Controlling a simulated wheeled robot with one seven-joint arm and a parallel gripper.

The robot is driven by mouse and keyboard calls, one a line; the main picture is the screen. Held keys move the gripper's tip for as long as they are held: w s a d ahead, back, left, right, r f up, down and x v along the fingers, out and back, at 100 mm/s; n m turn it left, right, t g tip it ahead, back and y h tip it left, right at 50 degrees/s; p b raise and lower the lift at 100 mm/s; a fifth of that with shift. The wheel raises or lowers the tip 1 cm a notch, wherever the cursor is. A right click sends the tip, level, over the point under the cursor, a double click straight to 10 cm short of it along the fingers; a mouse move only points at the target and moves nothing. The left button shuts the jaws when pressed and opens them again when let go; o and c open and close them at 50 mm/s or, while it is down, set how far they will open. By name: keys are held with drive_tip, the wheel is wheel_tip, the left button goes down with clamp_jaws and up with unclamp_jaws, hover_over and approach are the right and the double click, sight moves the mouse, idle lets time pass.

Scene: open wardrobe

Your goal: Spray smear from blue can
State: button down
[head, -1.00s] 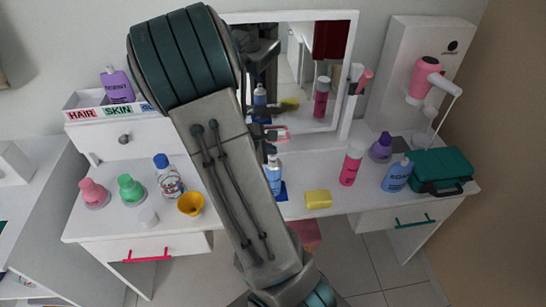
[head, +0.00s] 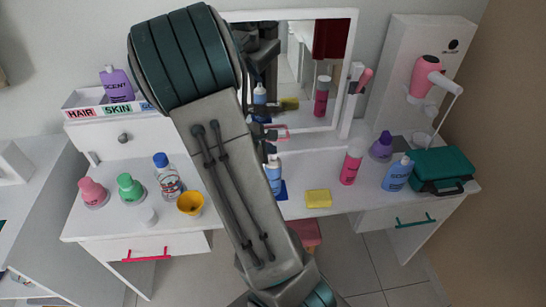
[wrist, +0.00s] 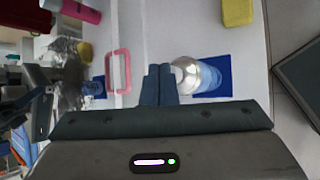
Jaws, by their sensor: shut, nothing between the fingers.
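The blue can (head: 273,177), light blue with a pale top, stands on a dark blue mat (head: 282,191) in the middle of the white vanity, partly hidden by my arm. In the wrist view the can (wrist: 208,77) and its mat (wrist: 224,63) lie just right of my gripper (wrist: 158,72). My gripper's fingers are together and empty, beside the can's top; I cannot tell whether they touch it. In the head view my arm hides most of the gripper. The mirror (head: 305,75) stands behind; I cannot make out a smear on it.
A pink rounded frame (wrist: 118,72) is left of the fingers. A yellow sponge (head: 318,199), pink bottle (head: 351,166), blue bottle (head: 397,174) and teal case (head: 440,168) are to the right. A yellow cup (head: 190,204) and several bottles stand left.

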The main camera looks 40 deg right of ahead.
drive_tip(key=shift+f, duration=0.3)
drive_tip(key=shift+r, duration=0.4)
idle(0.3)
drive_tip(key=shift+r+p, duration=2.25)
drive_tip(key=shift+r, duration=0.75)
